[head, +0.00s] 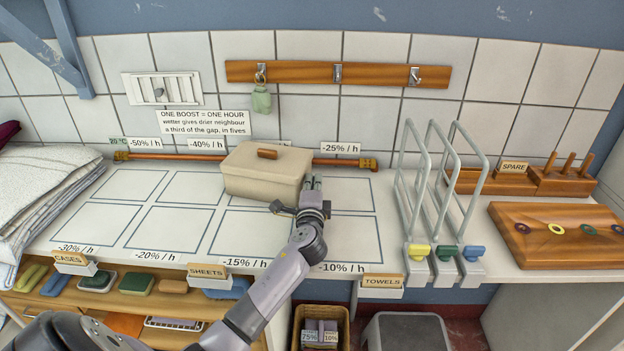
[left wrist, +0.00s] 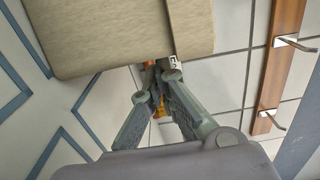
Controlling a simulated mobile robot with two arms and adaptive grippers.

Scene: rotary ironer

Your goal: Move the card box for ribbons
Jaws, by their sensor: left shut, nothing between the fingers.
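A beige lidded box (head: 262,176) with a wooden handle on its lid stands on the white counter, over the marked squares near the wall. I take it for the card box; no label on it can be read. My left gripper (head: 313,184) is shut and empty beside the box's right end. In the left wrist view the box (left wrist: 120,35) fills the upper left, and the closed fingertips of the gripper (left wrist: 163,72) point past its edge. I cannot tell whether they touch it. My right gripper is not in view.
Three upright grey hoops (head: 447,195) stand right of the gripper. A copper pipe (head: 346,162) runs behind the box along the wall. Folded cloths (head: 38,196) lie at the left. Empty outlined squares (head: 105,222) lie left of the box. A wooden ring board (head: 560,235) is far right.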

